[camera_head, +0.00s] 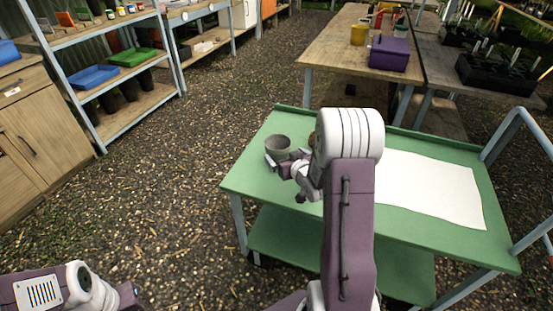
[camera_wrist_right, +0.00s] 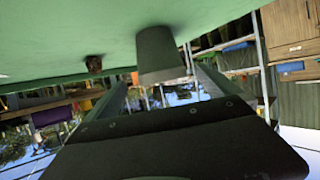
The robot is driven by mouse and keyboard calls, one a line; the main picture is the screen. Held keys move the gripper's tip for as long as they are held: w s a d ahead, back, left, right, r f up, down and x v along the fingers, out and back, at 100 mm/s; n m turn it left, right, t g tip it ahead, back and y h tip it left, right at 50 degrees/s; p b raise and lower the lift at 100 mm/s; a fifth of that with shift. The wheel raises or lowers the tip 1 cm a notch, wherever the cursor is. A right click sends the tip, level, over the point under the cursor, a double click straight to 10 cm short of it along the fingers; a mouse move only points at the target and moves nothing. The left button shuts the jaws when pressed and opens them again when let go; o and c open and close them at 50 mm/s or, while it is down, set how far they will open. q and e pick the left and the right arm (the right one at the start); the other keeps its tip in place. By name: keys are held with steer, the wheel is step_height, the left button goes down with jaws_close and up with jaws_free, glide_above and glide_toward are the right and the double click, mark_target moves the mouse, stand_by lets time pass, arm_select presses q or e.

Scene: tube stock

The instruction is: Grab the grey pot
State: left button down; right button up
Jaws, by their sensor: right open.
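The grey pot (camera_head: 278,144) stands upright on the green cart top, near its left end. My right gripper (camera_head: 284,176) is open and empty, low over the cart on the near side of the pot, its fingers pointing towards it. In the right wrist view, which is upside down, the pot (camera_wrist_right: 158,50) appears ahead of the spread fingers, roughly in line with the gap between them. I cannot tell whether a finger touches it. My left arm shows at the lower left of the head view, but its gripper does not.
A white sheet (camera_head: 430,188) lies on the right of the green cart (camera_head: 243,178). A small brown object (camera_wrist_right: 94,65) stands near the pot, mostly hidden by my right arm in the head view. A wooden table with a purple box (camera_head: 389,54) stands behind; shelves stand left.

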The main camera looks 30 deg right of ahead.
mark_target(282, 153)
steer(key=shift+w+f, duration=0.1)
steer(key=shift+w, duration=0.25)
steer(key=x, duration=0.2)
steer(key=shift+w+f+b, duration=0.1)
steer(key=shift+w+b, duration=0.15)
steer(key=shift+b, duration=0.1)
steer(key=x, duration=0.4)
steer(key=b+x, duration=0.1)
steer(key=x, duration=0.1)
steer(key=shift+w+d+r, duration=0.15)
steer(key=shift+r, duration=0.25)
steer(key=shift+c, duration=0.3)
steer(key=c, duration=1.1)
step_height(282, 153, up, 5)
steer(key=shift+f+p, duration=0.1)
steer(key=shift+p, duration=0.9)
steer(key=shift+s+d+r+p, duration=0.8)
steer(key=shift+d+r, duration=0.2)
steer(key=shift+d, duration=0.8)
steer(key=shift+s+d+r+p, duration=0.8)
steer(key=shift+d+r, duration=0.25)
steer(key=shift+d, duration=0.7)
steer(key=shift+s+d+r+p, duration=0.75)
steer(key=shift+d+r, duration=0.25)
steer(key=shift+d, duration=0.8)
